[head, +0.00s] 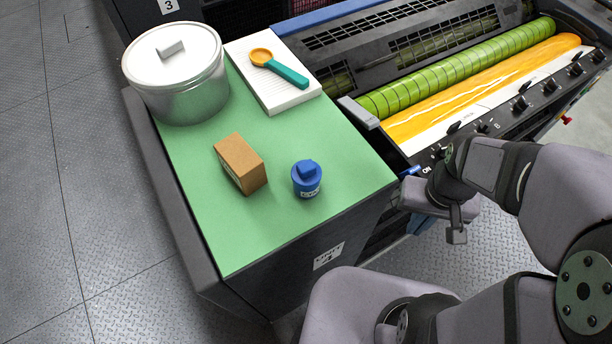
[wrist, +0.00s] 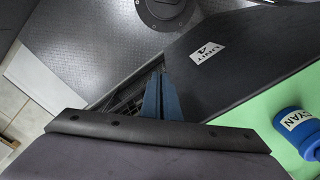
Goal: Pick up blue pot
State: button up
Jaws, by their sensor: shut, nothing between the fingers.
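The blue pot (head: 307,183) stands upright on the green top of the cabinet, near its front edge, with a blue lid and a white label. In the wrist view the pot (wrist: 305,132) is at the right edge, partly cut off, and its label reads CYAN. My gripper (wrist: 161,78) shows two blue fingers close together in the wrist view, shut and empty. It is beside the cabinet, off the green top and apart from the pot. In the head view my gripper is to the right of the cabinet, mostly hidden by my arm.
A brown box (head: 241,164) stands left of the pot. A large lidded metal pot (head: 178,80) and a white pad (head: 284,95) with an orange and teal scoop (head: 279,68) are behind. The press (head: 470,65) stands at the right. Green surface (head: 225,235) in front is clear.

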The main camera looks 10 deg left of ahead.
jog(key=o, duration=1.4)
jog(key=shift+o, duration=0.2)
jog(key=s+a+r+n+t+h, duration=0.1)
jog(key=a+r+n+t+h, duration=0.25)
jog(key=a+n, duration=0.4)
jog(key=s+a+r+n+t+h+b, duration=0.1)
jog(key=s+a+r+n+t+h, duration=0.3)
jog(key=n, duration=0.7)
jog(key=w+a+r+n+t+h, duration=0.1)
jog(key=a+r+n+t+h, duration=0.1)
jog(key=a+r+n+t, duration=0.5)
jog(key=n+t+y+b, duration=0.3)
jog(key=n+y+b, duration=0.3)
jog(key=n, duration=0.2)
send_near(300, 188)
jog(key=w, duration=0.3)
jog(key=shift+w+d+r+h, duration=0.1)
jog(key=shift+d+r+h, duration=0.05)
jog(key=shift+d+h, duration=0.1)
jog(key=shift+p+x, duration=0.85)
jog(key=shift+x, duration=0.85)
jog(key=shift+f+p+x, duration=0.2)
jog(key=shift+p+x, duration=0.5)
jog(key=shift+x, duration=1.3)
